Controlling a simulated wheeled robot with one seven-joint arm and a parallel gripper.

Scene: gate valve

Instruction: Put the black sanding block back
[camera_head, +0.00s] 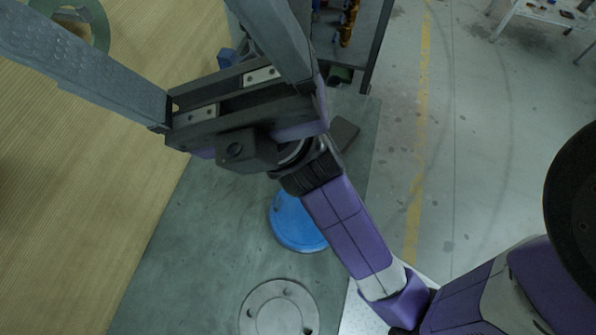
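My gripper (140,30) is large in the upper left of the head view. Its two grey fingers are spread wide apart, with nothing visible held between them; their tips run past the picture's edge. A dark, flat, block-like piece (344,133) lies on the grey-green surface just right of my gripper's body, partly hidden by it. It may be the black sanding block, but I cannot tell for sure. No other black block shows clearly.
A blue disc (290,222) and a grey flange with holes (279,318) lie on the grey-green surface (200,265). A ribbed tan surface (75,190) fills the left. A green ring (97,27) is at top left. A dark shelf unit (376,45) stands beyond; open floor lies right.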

